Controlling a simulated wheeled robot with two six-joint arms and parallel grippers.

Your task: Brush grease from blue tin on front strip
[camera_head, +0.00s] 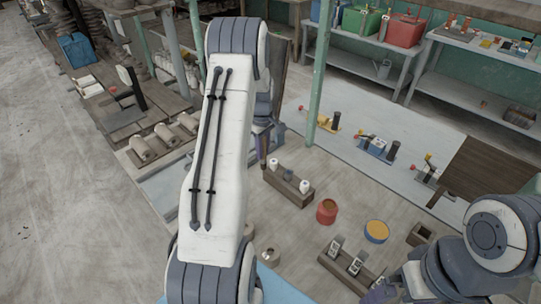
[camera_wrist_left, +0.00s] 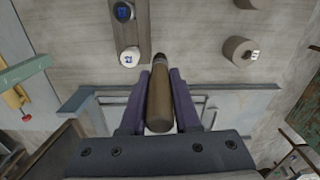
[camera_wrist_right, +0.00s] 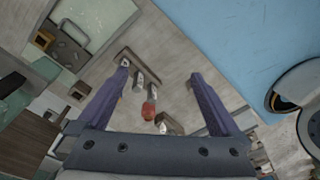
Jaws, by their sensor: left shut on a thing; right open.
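The blue tin (camera_head: 376,238), with a yellow-orange top, stands on the table in the head view, right of a red tin (camera_head: 327,211). I cannot tell which surface is the front strip.
Yellow (camera_head: 325,121), blue (camera_head: 374,147) and grey (camera_head: 430,178) fixtures stand on the pale strip behind. A small brown box (camera_head: 420,235) is right of the blue tin. Bare table lies between the tins and the fixtures.

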